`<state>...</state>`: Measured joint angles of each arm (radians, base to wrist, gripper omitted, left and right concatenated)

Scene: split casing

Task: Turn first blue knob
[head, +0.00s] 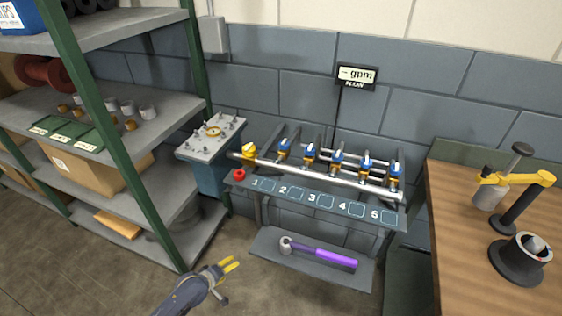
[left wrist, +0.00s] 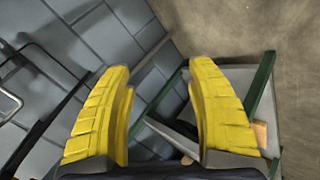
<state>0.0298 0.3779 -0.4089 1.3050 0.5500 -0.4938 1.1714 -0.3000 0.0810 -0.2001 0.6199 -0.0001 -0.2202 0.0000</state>
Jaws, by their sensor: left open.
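A row of blue knobs stands on the pipe rack in the head view, above a grey panel (head: 310,201) numbered 1 to 5. The first blue knob (head: 284,143) is the leftmost, behind numbers 1 and 2. A yellow knob (head: 249,149) sits to its left on the main pipe, with a red knob (head: 239,175) below. My left gripper (head: 230,266) is open and empty, low in front of the rack and well apart from the knobs. Its yellow fingers (left wrist: 160,105) are spread in the left wrist view. My right gripper is not in view.
A purple-handled tool (head: 320,253) lies on the lower shelf. A wooden bench (head: 460,245) is at right. A gpm display (head: 356,75) hangs above.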

